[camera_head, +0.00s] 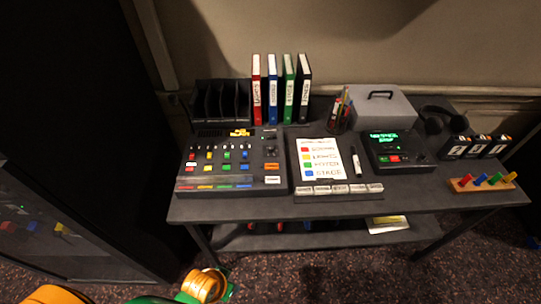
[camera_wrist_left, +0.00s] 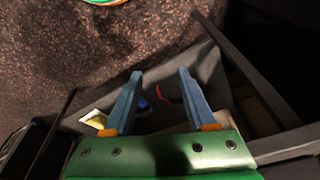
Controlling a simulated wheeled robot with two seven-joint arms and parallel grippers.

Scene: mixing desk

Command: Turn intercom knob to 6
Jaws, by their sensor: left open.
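A mixing console (camera_head: 232,160) with coloured buttons, faders and small knobs stands on the left of the desk. A dark box with a green display (camera_head: 390,140) stands on the right, with red and green buttons and small controls. No readable label tells me which control is the intercom knob, and I cannot read a dial setting. My left gripper (camera_wrist_left: 159,76) is open and empty in the left wrist view, its two blue fingers apart. Gold and green parts of my left arm show low in the head view, in front of and below the desk. My right gripper is not in view.
Binders (camera_head: 273,90), a pen cup (camera_head: 340,112), a grey case (camera_head: 375,108) and headphones (camera_head: 445,118) line the back of the desk (camera_head: 400,203). A printed sheet (camera_head: 320,158) and a marker (camera_head: 356,162) lie mid-desk. A dark cabinet stands left. Carpet in front is open.

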